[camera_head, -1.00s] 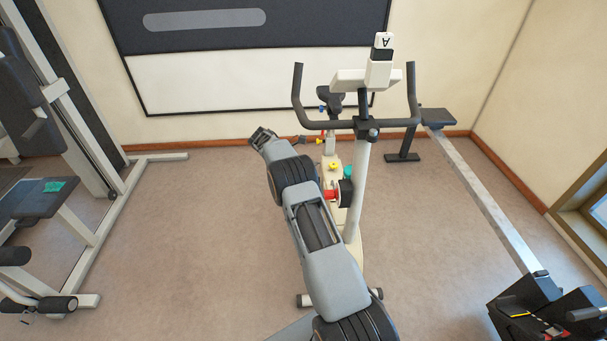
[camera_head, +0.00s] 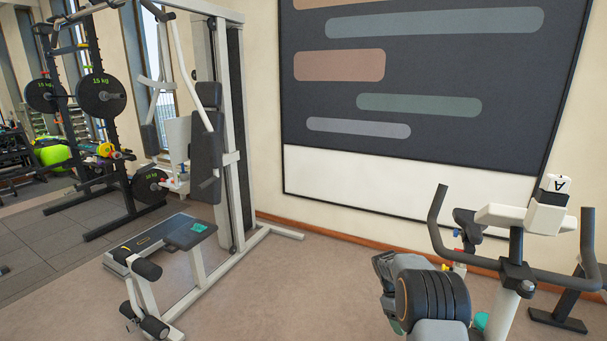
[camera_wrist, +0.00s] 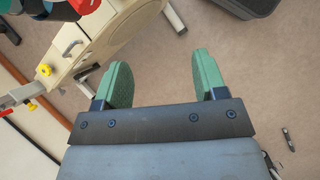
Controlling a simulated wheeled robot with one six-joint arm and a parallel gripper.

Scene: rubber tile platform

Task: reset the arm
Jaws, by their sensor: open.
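My gripper (camera_wrist: 160,64) shows in the wrist view with its two green fingers spread wide. Nothing is between them, only floor beyond. In the head view my grey arm reaches up from the bottom edge at the lower right, just left of the exercise bike (camera_head: 516,274).
A cable weight machine (camera_head: 228,130) with a bench stands at the left, a squat rack (camera_head: 75,130) behind it. A teal cloth (camera_head: 193,231) lies on the bench. A dark wall board (camera_head: 430,75) hangs behind. Floor between machine and bike is clear.

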